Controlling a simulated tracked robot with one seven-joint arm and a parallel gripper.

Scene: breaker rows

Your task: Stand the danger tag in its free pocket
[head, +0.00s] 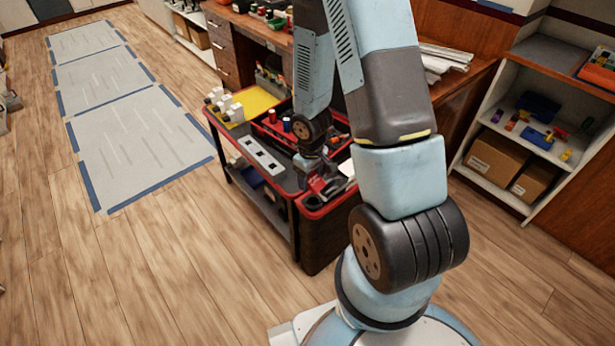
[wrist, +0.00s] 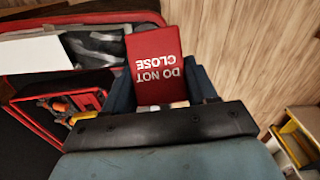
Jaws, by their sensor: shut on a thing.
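The danger tag (wrist: 156,60) is a red plate with white "DO NOT CLOSE" lettering, upside down in the wrist view. My gripper (wrist: 161,88) is shut on it, with a dark finger on each side. In the head view my gripper (head: 314,171) hangs over the near end of the red-rimmed cart, and the tag is hard to make out there. A pale strip with several dark openings (head: 261,157) lies on the cart top, left of my gripper. It may be the pocket holder; I cannot tell which pocket is free.
A yellow mat (head: 252,101) with white blocks lies at the cart's far left end. A red tray (head: 275,138) with small items sits behind the strip. A workbench (head: 262,32) stands behind, and open shelves (head: 545,120) stand right.

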